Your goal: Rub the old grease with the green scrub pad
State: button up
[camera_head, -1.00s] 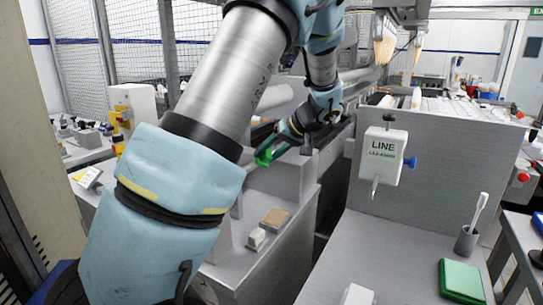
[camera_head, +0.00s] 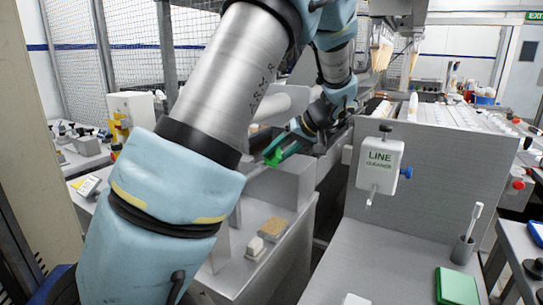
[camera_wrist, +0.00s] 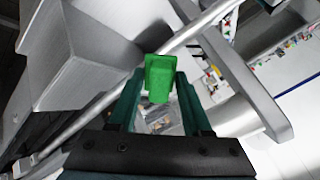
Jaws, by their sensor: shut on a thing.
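My gripper (camera_wrist: 160,95) is shut on a bright green block, which looks like the green scrub pad (camera_wrist: 159,78), held between the two dark green fingertips. In the head view the green scrub pad (camera_head: 275,156) shows beyond my forearm, close to the grey metal housing (camera_head: 283,187) of the machine. I cannot tell whether it touches any surface. I cannot make out the old grease in either view.
A grey metal block (camera_wrist: 95,50) is close on the left of the wrist view, and a metal rail (camera_wrist: 245,75) crosses on the right. The white line cleaner box (camera_head: 380,165) hangs on a grey panel. A flat green item (camera_head: 457,287) lies on the right bench beside a brush cup (camera_head: 463,249).

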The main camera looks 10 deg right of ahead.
aim_at(270, 160)
jog(key=shift+s+d+r, duration=0.15)
jog(key=shift+d+r, duration=0.05)
jog(key=shift+r, duration=0.05)
jog(key=shift+p+v, duration=0.65)
jog(key=shift+v, duration=0.9)
jog(key=shift+a+f, duration=0.1)
jog(key=b+x, duration=0.4)
jog(key=x, duration=0.1)
jog(key=shift+a+f, duration=0.15)
jog(key=shift+f, duration=0.25)
jog(key=shift+w+a+f+b, duration=0.3)
jog(key=shift+w+a+b, duration=0.1)
jog(key=shift+b, duration=0.2)
jog(key=shift+b+x, duration=0.7)
jog(key=shift+x, duration=0.3)
